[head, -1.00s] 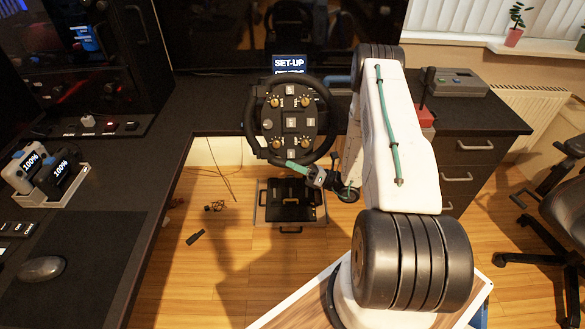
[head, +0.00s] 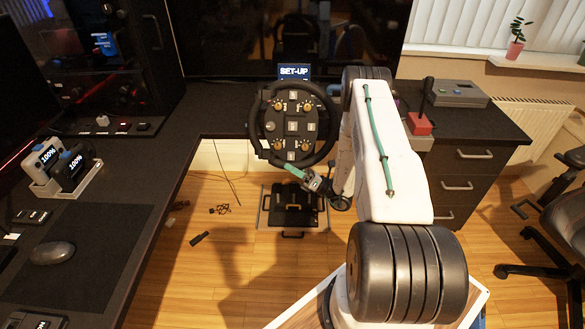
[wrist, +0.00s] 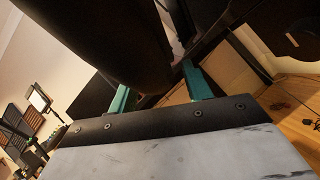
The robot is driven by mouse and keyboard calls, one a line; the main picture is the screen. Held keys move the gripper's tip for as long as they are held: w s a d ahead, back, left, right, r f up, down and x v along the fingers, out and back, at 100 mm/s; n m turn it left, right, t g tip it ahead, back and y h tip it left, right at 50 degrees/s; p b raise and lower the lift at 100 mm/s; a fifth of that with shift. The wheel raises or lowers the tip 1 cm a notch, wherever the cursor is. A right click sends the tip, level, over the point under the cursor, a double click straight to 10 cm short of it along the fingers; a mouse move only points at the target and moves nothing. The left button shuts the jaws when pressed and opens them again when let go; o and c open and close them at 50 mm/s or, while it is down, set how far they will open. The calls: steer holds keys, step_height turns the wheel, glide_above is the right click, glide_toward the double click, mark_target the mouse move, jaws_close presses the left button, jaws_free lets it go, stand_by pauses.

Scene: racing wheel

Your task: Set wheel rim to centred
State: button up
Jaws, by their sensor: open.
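The steering wheel has a round black rim (head: 252,118) and a black button face (head: 292,126) with several gold knobs. Its knob rows look about level in the head view. My gripper (head: 288,168) has teal fingers and is at the lower edge of the rim, coming from the lower right. In the wrist view the two teal fingers of my gripper (wrist: 160,91) stand apart. A large dark rounded shape, probably the rim (wrist: 110,40), fills the top there, very close to the fingers. I cannot tell whether they touch it.
A small SET-UP screen (head: 294,72) sits just above the wheel. Black pedals (head: 293,205) stand on the floor below. The dark desk (head: 170,165) runs along the left. A red-based joystick (head: 421,122) is at the right, and an office chair (head: 555,225) stands far right.

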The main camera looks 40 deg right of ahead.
steer(key=v, duration=0.7)
steer(key=shift+s, duration=0.2)
steer(key=shift+d+f, duration=0.1)
steer(key=shift+f, duration=0.05)
